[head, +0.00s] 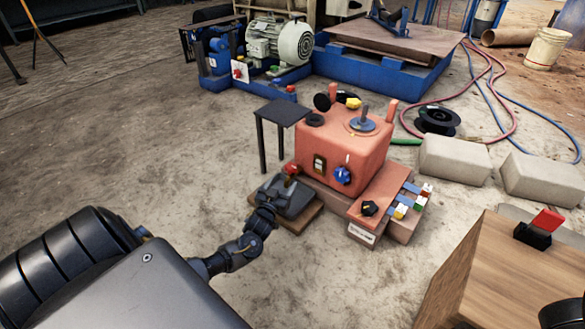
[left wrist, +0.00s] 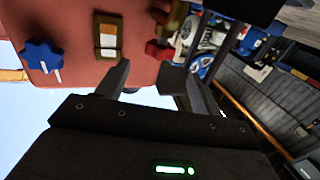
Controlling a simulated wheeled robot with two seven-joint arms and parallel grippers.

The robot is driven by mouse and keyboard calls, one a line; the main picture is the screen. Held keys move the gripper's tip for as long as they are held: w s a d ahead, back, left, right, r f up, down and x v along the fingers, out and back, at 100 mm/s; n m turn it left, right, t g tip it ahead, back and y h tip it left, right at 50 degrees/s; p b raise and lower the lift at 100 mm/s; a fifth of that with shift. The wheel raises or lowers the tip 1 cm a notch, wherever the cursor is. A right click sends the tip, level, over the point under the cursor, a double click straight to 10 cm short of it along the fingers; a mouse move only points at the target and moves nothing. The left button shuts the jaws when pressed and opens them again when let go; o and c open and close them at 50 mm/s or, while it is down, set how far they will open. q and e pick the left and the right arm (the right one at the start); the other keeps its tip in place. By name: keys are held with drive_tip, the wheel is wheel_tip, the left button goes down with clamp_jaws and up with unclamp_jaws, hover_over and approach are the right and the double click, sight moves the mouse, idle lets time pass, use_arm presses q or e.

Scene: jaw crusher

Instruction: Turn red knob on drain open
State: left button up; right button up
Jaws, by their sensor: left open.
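A small red knob (head: 292,168) sits at the lower left side of the salmon-coloured box (head: 345,143). It also shows in the left wrist view (left wrist: 157,50), at the box's edge. My left gripper (head: 289,182) is beside the box's lower left corner, right by the red knob. In the left wrist view its two fingers (left wrist: 157,78) stand apart with nothing clearly held between them. The knob appears between and beyond the fingertips; I cannot tell whether they touch it.
The box carries a blue knob (head: 342,175), a rocker switch (head: 319,164) and a yellow knob (head: 354,103). A black knob (head: 370,208) is on the low panel. A small dark table (head: 281,112) stands behind left. A wooden crate (head: 478,275) with a red switch (head: 547,221) is at right.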

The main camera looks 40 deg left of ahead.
sight(289, 172)
use_arm(q)
drive_tip(key=b+x, duration=0.5)
drive_tip(key=x, duration=0.3)
drive_tip(key=shift+w+a+f, duration=0.1)
drive_tip(key=shift+w+f, duration=0.1)
drive_tip(key=shift+w, duration=0.1)
drive_tip(key=shift+w+a+r+b, duration=0.25)
drive_tip(key=shift+w+b, duration=0.2)
drive_tip(key=shift+w, duration=0.15)
drive_tip(key=shift+c, duration=0.5)
drive_tip(key=c, duration=0.9)
